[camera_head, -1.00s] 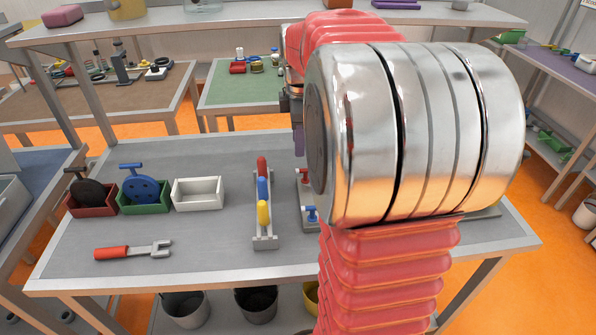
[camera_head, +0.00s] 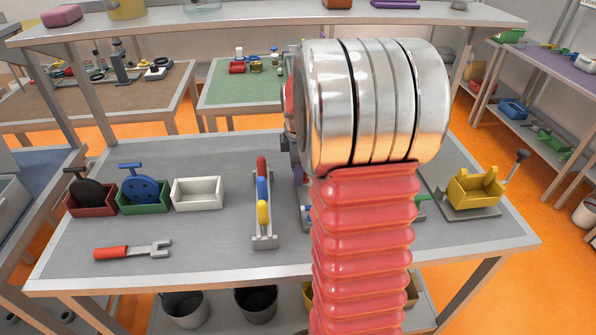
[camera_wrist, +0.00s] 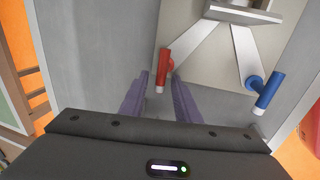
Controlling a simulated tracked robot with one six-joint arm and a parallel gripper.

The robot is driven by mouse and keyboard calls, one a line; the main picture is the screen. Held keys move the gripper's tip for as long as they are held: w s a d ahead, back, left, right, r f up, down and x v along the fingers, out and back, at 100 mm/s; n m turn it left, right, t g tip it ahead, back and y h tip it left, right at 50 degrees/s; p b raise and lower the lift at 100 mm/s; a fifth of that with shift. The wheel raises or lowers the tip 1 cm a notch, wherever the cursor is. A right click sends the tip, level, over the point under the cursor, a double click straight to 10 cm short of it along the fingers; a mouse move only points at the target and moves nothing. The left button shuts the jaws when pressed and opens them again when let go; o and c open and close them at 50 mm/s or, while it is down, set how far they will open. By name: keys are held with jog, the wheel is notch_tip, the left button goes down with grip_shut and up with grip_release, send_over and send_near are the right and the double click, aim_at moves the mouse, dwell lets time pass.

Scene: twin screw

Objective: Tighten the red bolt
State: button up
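The red bolt (camera_wrist: 163,68), with a T-shaped handle and a pale tip, shows in the wrist view at the end of a light bar on a beige plate (camera_wrist: 190,65). My gripper (camera_wrist: 160,77) is open, its two purple fingers apart with their tips on either side of the bolt's lower part. I cannot tell whether they touch it. A blue bolt (camera_wrist: 264,92) sits at the end of a second bar to the right. In the head view my arm hides the red bolt and most of the gripper.
On the grey bench (camera_head: 205,235) are a red-handled wrench (camera_head: 130,251), a white bin (camera_head: 197,194), bins with a dark wheel and a blue wheel, a rack of coloured handles (camera_head: 264,212) and a yellow box (camera_head: 474,190) on a plate.

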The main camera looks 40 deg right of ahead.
jog(key=shift+f, duration=0.1)
jog(key=shift+c, duration=0.4)
grip_shut()
